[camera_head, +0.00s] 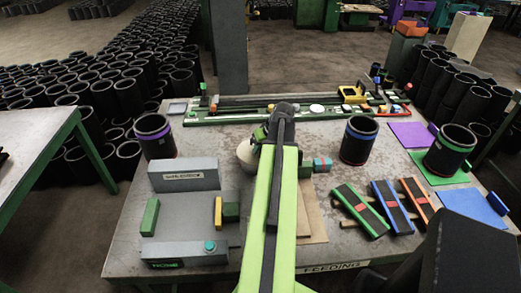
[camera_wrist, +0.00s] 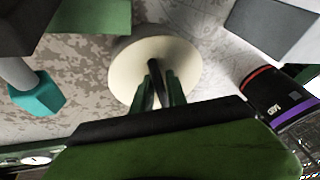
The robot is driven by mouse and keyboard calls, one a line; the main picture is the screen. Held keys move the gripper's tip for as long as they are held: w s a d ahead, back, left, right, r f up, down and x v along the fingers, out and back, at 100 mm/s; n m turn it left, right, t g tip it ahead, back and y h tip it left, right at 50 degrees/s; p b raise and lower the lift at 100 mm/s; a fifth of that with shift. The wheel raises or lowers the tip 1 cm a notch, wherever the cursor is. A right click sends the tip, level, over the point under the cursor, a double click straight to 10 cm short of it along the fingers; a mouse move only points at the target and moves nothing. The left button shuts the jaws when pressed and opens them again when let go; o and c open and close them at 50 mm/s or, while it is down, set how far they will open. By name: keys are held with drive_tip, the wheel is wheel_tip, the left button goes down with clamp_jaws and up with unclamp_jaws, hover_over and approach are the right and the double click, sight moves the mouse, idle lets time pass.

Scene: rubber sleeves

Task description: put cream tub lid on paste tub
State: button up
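A round cream-coloured piece (camera_wrist: 125,72), which looks like the tub lid or tub top, fills the middle of the wrist view. In the head view the cream piece (camera_head: 245,152) shows just left of my arm, partly hidden by it. My gripper (camera_wrist: 155,75) is over the middle of the disc, its narrow dark fingertips close together. I cannot tell whether a knob is between them. In the head view my gripper (camera_head: 270,130) is mostly hidden by my own arm. I cannot pick out the paste tub with certainty.
Black sleeves with coloured bands stand at the left (camera_head: 153,138), right of my arm (camera_head: 358,142) and far right (camera_head: 449,152). A grey fixture (camera_head: 184,177) is front left. A long rack (camera_head: 230,118) runs along the back. Green, blue and orange-edged blocks (camera_head: 385,205) lie at the right.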

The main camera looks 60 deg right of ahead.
drive_tip(key=shift+o, duration=1.3)
drive_tip(key=shift+r, duration=0.15)
drive_tip(key=p+v, duration=1.1)
drive_tip(key=v, duration=0.1)
